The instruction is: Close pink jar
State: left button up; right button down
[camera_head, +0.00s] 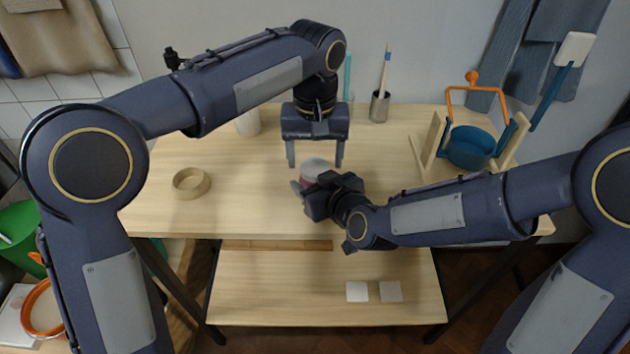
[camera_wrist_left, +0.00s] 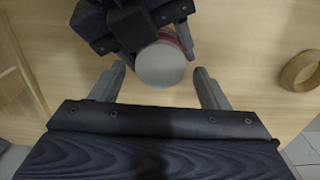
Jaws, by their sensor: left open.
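The pink jar (camera_head: 308,180) stands near the middle of the table, partly hidden by my right gripper. A pale grey round lid (camera_head: 316,163) sits on top of it; in the left wrist view the lid (camera_wrist_left: 161,66) covers most of the pink body (camera_wrist_left: 180,42). My left gripper (camera_head: 316,165) points down above the jar, open, its fingers apart on either side of the lid and not touching it. My right gripper (camera_head: 312,193) reaches in from the front right with its fingers around the jar's body; its fingertips are partly hidden.
A wooden ring (camera_head: 191,183) lies to the left, with clear table around it. A white container (camera_head: 248,123) and a metal cup with brushes (camera_head: 379,106) stand at the back.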

aim_at(315, 167)
pick_arm(q)
jog(key=shift+f, duration=0.75)
jog(key=c, duration=1)
jog(key=o, duration=1.1)
jog(key=shift+c, duration=0.2)
jog(key=shift+r, duration=2.3)
jog(key=o, duration=0.6)
jog(key=shift+c, duration=0.2)
notch_tip(315, 167, up, 8)
jog(key=shift+f, duration=0.25)
